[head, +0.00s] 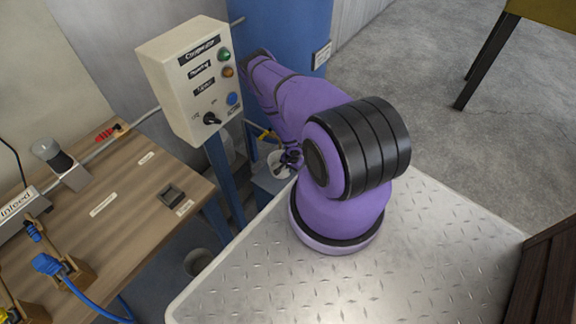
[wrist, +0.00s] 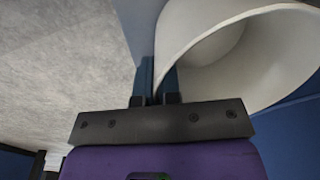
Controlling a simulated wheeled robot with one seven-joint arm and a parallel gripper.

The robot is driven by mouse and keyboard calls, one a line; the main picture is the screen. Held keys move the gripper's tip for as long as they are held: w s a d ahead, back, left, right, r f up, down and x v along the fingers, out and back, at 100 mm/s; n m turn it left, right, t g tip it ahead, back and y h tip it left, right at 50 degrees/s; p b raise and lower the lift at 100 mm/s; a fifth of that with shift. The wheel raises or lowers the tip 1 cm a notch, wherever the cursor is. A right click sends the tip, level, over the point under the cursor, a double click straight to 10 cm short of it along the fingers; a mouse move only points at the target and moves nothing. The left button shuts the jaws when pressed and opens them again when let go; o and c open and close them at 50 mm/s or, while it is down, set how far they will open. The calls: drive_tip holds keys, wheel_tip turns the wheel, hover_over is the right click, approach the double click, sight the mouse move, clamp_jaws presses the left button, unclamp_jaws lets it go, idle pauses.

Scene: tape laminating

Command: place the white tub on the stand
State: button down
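The white tub (wrist: 255,55) fills the upper right of the wrist view, tilted in that picture, with its open mouth showing. My gripper (wrist: 157,82) has one finger on each side of the tub's wall, close against it, so it looks shut on the rim. In the head view, my gripper (head: 291,158) is beyond my arm, at a white round shape that looks like the tub (head: 277,165). The tub is just above or on the blue-grey stand (head: 267,184). Whether it touches the stand cannot be told; my arm hides part of this spot.
A control box (head: 190,75) on a blue post stands left of my arm. A wooden table (head: 125,215) with fixtures is at the left. A grey bin (head: 198,262) is on the floor between. A blue column (head: 285,40) rises behind my arm.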

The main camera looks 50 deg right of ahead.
drive_tip(key=shift+f, duration=0.5)
drive_tip(key=c, duration=1.3)
unclamp_jaws()
drive_tip(key=shift+f, duration=0.1)
